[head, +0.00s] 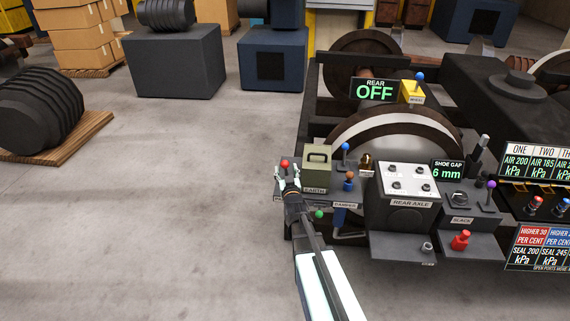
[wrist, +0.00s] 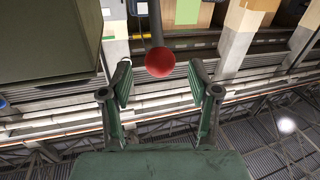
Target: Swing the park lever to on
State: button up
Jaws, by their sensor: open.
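A lever with a red ball knob (head: 285,163) stands at the left end of the console; its label is hidden, so I cannot read whether it is the park lever. My gripper (head: 287,174) is right at this knob, with its fingers apart. In the wrist view the red knob (wrist: 160,62) shows on its dark rod, centred between the tips of my open gripper (wrist: 160,82). Gaps show on both sides, and neither finger appears to touch it. A display (head: 374,89) reads "REAR OFF".
A green box labelled EARTH (head: 317,168) stands close right of the gripper and fills the wrist view's upper left (wrist: 45,40). Blue-knob (head: 345,147) and brown-knob (head: 349,175) levers are farther right. A green knob (head: 319,214) is beside my arm.

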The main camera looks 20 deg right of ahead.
aim_at(286, 167)
jog(key=shift+p+x, duration=0.35)
jog(key=shift+x, duration=1.35)
grip_shut()
